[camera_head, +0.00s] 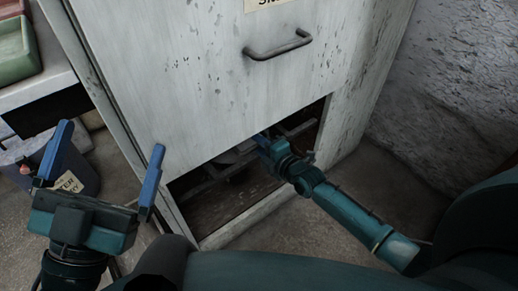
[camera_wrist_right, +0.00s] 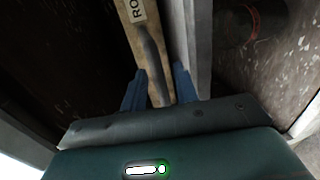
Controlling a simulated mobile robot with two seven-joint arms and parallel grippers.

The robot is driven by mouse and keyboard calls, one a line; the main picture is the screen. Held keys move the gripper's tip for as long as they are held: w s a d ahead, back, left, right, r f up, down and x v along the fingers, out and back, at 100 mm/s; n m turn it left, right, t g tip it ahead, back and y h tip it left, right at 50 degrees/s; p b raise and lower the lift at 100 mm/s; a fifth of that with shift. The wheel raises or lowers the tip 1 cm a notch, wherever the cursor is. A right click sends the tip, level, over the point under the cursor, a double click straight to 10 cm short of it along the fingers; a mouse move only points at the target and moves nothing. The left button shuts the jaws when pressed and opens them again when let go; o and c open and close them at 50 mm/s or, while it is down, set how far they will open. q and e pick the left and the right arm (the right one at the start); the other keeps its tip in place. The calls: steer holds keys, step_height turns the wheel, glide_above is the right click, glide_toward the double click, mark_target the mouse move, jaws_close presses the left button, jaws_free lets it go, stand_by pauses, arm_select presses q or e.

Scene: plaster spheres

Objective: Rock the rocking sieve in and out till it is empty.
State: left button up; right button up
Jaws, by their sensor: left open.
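A wooden bar (camera_wrist_right: 135,40) with a label reading "RO", the rest cut off, runs between the blue fingers of my right gripper (camera_wrist_right: 158,88) in the right wrist view. A dark handle-like strip (camera_wrist_right: 152,60) lies along it. I cannot tell whether the fingers press on it. In the head view my right gripper (camera_head: 263,138) reaches into the low opening of a pale cabinet, by dark rails (camera_head: 215,172) that seem part of the sieve. The sieve's contents are hidden. My left gripper (camera_head: 105,165) is open and empty, left of the opening.
The pale cabinet (camera_head: 200,80) has a bar handle (camera_head: 278,46) above the opening. A grey bucket (camera_head: 75,160) with a label stands at the left, behind my left gripper. Green and red trays (camera_head: 15,55) lie on a shelf at upper left. A rough wall (camera_head: 440,90) closes the right.

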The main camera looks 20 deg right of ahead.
steer(key=shift+w+a, duration=0.1)
steer(key=shift+w, duration=0.2)
steer(key=shift+c, duration=0.3)
jaws_close()
